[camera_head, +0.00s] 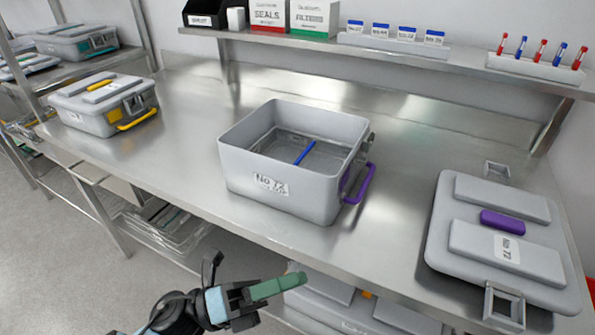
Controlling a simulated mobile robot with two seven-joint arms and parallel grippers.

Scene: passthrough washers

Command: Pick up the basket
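An open grey container (265,185) labelled No 72 stands on the steel bench, with a purple handle (360,183) on its right side. Inside it a shallow metal basket (322,158) seems to lie, with a blue bar (305,152) across it. The container walls hide part of the basket. My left gripper (292,284) has green fingers and is in front of the bench edge, nearer to me than the container and apart from it. The fingers overlap in this view, so their opening does not show. My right gripper is not in view.
A grey lid (500,245) with a purple tag lies on the bench at right. A closed container with yellow handle (103,105) stands at left. A wall shelf (375,47) holds boxes, cards and pens. The bench (190,150) is bare left of the open container.

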